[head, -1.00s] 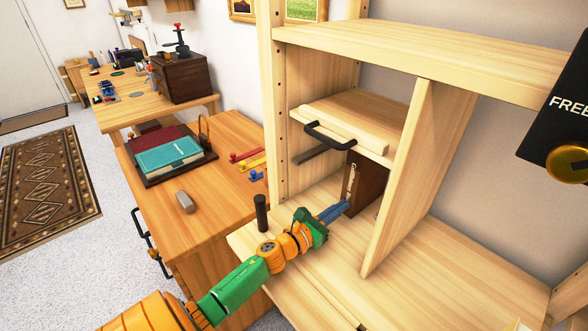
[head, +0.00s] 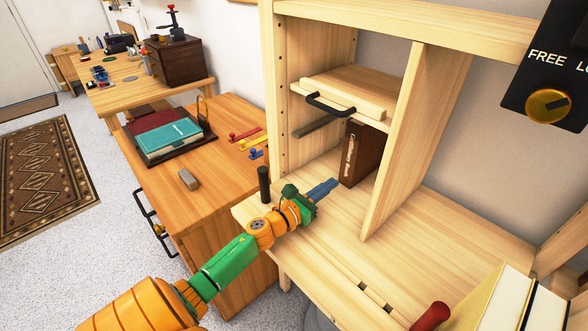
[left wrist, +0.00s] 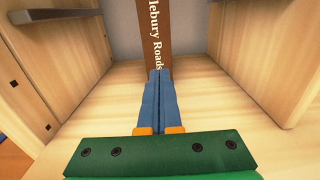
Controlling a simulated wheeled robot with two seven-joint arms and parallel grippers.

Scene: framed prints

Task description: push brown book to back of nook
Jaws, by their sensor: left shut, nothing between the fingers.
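The brown book (head: 364,154) stands upright in the nook under the drawer, near the wooden divider, with its lettered spine facing out. In the left wrist view the book (left wrist: 155,38) rises straight ahead of my fingers. My left gripper (head: 332,184) is shut and empty, just in front of the spine; in the head view a small gap shows between them. In the left wrist view the blue fingertips (left wrist: 158,74) overlap the foot of the spine, so contact cannot be told there. The nook's floor (head: 318,172) is bare beside the book. My right gripper is out of view.
A drawer with a black handle (head: 329,105) hangs above the nook. The divider (head: 408,145) bounds it on the right. A dark upright peg (head: 264,184) stands left of my gripper. A black panel with a brass knob (head: 548,106) is at the right.

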